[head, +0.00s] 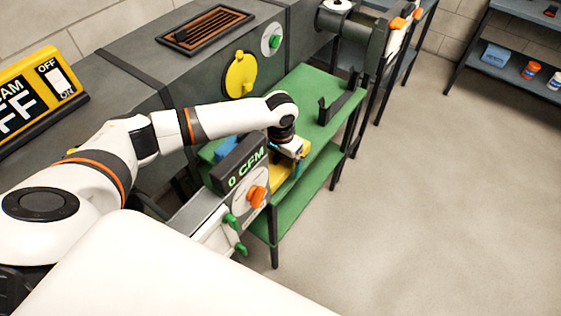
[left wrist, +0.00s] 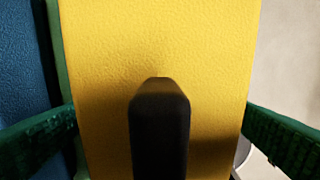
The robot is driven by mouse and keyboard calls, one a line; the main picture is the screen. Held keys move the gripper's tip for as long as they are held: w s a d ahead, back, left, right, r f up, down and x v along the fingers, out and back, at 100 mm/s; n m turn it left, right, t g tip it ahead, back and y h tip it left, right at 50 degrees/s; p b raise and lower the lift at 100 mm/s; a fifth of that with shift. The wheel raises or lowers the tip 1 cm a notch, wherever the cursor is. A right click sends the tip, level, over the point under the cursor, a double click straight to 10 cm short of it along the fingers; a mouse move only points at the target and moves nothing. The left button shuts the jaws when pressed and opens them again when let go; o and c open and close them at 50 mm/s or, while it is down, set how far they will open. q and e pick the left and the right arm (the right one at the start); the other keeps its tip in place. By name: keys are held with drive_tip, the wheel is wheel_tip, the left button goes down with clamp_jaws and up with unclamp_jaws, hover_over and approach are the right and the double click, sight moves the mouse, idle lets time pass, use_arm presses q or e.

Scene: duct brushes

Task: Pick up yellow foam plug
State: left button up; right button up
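The yellow foam plug (head: 280,182) lies on the green table beside the 0 CFM panel, mostly hidden under my left gripper (head: 288,157) in the head view. In the left wrist view the plug's yellow face (left wrist: 160,40) fills the middle, with a dark upright handle-like piece (left wrist: 160,128) in front of it. My left gripper (left wrist: 161,118) is open, its green fingers wide apart on either side of the dark piece, ending near the plug's side edges. Whether they touch the plug I cannot tell. My right gripper is not in view.
The green table (head: 300,95) also carries a blue block (head: 228,148) left of the plug and a black bracket (head: 340,97). The 0 CFM panel (head: 243,175) with its orange knob (head: 257,197) stands close in front of my gripper. Open floor lies at right.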

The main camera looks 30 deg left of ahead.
use_arm(q)
drive_tip(key=c, duration=1.1)
wheel_tip(320, 180, up, 11)
drive_tip(key=shift+f+p, duration=0.1)
drive_tip(key=shift+p, duration=0.5)
wheel_tip(320, 180, up, 3)
drive_tip(key=p, duration=0.5)
